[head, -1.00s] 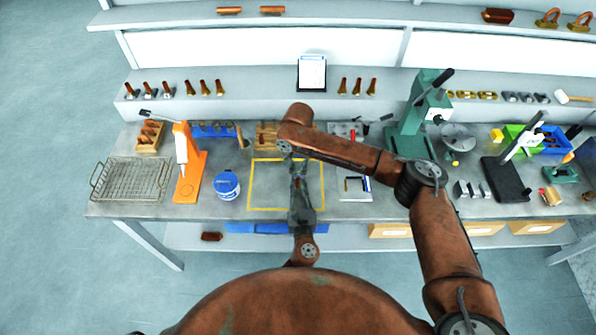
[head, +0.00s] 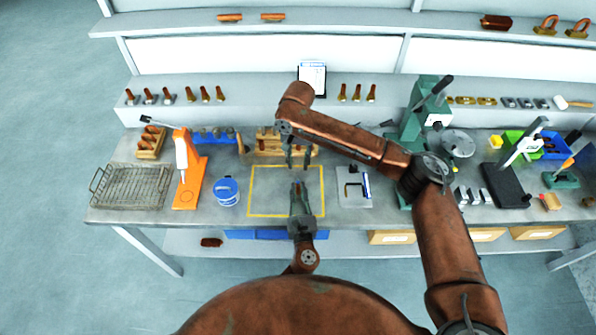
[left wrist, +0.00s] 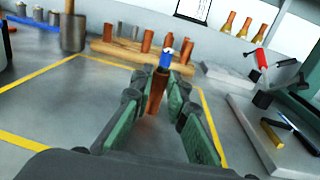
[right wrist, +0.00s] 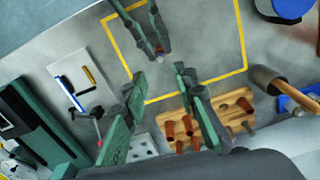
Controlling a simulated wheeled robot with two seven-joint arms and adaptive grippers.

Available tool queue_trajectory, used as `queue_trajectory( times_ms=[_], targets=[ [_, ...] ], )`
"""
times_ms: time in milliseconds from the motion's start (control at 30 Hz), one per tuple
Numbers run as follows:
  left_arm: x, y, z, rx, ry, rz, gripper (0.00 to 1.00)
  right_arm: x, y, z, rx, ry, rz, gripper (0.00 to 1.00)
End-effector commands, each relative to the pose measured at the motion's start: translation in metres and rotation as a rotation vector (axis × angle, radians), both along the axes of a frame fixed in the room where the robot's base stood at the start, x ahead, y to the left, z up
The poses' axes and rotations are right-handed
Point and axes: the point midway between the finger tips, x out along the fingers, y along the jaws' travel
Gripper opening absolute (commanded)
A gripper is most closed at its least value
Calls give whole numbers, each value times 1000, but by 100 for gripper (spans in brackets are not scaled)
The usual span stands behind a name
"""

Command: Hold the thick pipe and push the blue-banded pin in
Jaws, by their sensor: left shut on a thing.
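My left gripper (left wrist: 157,105) is shut on the thick copper pipe (left wrist: 156,92), which stands up between the green-padded fingers. The blue-banded pin (left wrist: 165,60) sits at the pipe's top end, with its blue band and a light tip showing; how deep it sits is hidden. In the head view the left gripper (head: 298,188) is over the yellow-taped square. My right gripper (head: 298,157) is open and empty, behind the left one and near the wooden rack. In the right wrist view its fingers (right wrist: 160,92) are apart, with the left gripper (right wrist: 148,35) beyond them.
The wooden rack (right wrist: 232,108) holds several copper pieces. A blue-lidded tub (head: 227,192) and an orange stand (head: 188,180) are on the left. A grey plate (head: 355,197) with small tools lies right of the yellow tape (head: 252,200). A green press (head: 412,125) stands further right.

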Motion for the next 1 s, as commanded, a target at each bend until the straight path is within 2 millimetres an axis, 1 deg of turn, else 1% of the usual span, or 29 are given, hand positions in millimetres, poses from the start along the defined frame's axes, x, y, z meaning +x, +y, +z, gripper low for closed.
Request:
queue_trajectory(
  times_ms=[33,100,233,333,667,700,933,1000],
  targets=[
    [0,0,0,0,0,0,0,0,0,8,0,0,0,26],
    [0,0,0,0,0,0,0,0,0,17,1,0,0,26],
    [0,0,0,0,0,0,0,0,0,27,0,0,0,26],
    [0,0,0,0,0,0,0,0,0,30,0,0,0,26],
    [0,0,0,0,0,0,0,0,0,30,0,1,0,26],
    [0,0,0,0,0,0,17,0,0,29,0,1,0,26],
    [0,0,0,0,0,0,33,0,0,29,0,1,0,26],
    [0,0,0,0,0,0,35,0,0,29,0,1,0,26]
  ],
)
